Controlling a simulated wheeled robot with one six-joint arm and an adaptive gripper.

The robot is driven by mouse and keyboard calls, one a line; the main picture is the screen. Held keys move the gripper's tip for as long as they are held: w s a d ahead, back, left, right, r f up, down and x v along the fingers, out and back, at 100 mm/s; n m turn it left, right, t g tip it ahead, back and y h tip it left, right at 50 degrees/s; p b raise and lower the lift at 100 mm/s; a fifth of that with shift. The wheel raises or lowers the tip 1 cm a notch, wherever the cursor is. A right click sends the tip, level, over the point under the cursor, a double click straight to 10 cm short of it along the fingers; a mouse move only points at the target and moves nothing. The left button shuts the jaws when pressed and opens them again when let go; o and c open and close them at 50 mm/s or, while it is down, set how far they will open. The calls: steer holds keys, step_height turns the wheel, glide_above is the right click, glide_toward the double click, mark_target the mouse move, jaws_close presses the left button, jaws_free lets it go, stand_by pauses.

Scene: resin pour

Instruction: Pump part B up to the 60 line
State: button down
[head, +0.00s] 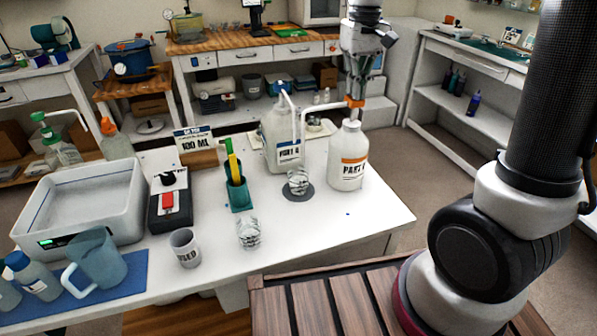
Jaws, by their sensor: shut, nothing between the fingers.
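The part B jug (347,160) is white with an orange band and stands upright at the right of the white table. Its orange pump head (354,103) has a white spout reaching left. My gripper (355,94) is shut, pointing down right at the top of the pump head; I cannot tell whether it touches. The clear measuring cup (298,180) stands on a dark round pad (298,194) in front of the jugs, below the spouts. Its lines and fill level are too small to read. The part A jug (281,138) stands behind and left of the cup.
A second clear cup (249,234), a grey mug (185,247) and a teal holder (239,194) stand left of the pad. A 100 ML sign (195,146) stands behind. A white tub (80,204) and a blue pitcher (97,261) are at far left. The table's right front corner is mostly clear.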

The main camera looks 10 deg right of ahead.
steer(key=shift+r, duration=0.45)
steer(key=shift+f, duration=0.9)
steer(key=shift+r, duration=0.9)
steer(key=shift+r, duration=3)
